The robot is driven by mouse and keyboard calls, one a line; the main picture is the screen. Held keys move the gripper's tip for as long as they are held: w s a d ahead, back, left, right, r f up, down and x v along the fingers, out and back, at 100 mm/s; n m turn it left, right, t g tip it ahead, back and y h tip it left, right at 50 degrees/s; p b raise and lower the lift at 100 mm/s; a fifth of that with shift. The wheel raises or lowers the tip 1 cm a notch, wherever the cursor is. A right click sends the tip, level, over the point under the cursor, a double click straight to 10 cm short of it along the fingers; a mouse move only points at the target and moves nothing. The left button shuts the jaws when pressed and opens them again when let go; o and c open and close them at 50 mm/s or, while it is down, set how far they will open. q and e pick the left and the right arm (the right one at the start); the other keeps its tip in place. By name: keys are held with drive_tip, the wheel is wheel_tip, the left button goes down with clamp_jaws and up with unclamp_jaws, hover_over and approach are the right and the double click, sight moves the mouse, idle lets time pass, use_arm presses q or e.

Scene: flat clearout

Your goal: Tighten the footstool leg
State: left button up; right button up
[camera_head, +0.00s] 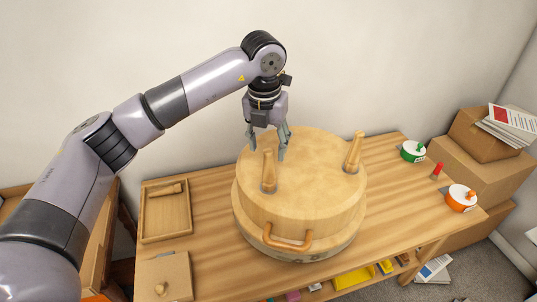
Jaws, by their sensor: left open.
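The footstool (308,185) is a round, light wooden body on the bench, with two short pale legs standing up from its top face. One leg (268,172) is at the left and leans slightly; the other leg (353,153) is at the back right and tilts to the right. Each has a grey collar at its foot. My left gripper (267,146) points down, open, just over the left leg. Its fingers show on either side of that leg's upper end; I cannot tell whether they touch it. My right gripper is not in view.
The wooden bench (205,243) holds a shallow tray (151,218) with a small wooden piece, and a knobbed wooden box (180,266). Green (413,152) and orange (461,198) round containers and a red item (437,170) stand right. Cardboard boxes (475,167) are beyond.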

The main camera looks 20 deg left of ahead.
sight(269, 160)
use_arm(q)
drive_tip(key=shift+w+f+p, duration=0.2)
drive_tip(key=shift+f+p, duration=0.15)
drive_tip(key=shift+f, duration=1.15)
drive_tip(key=shift+w+f+p, duration=0.2)
drive_tip(key=shift+f+p, duration=0.15)
drive_tip(key=shift+f, duration=1.1)
clamp_jaws()
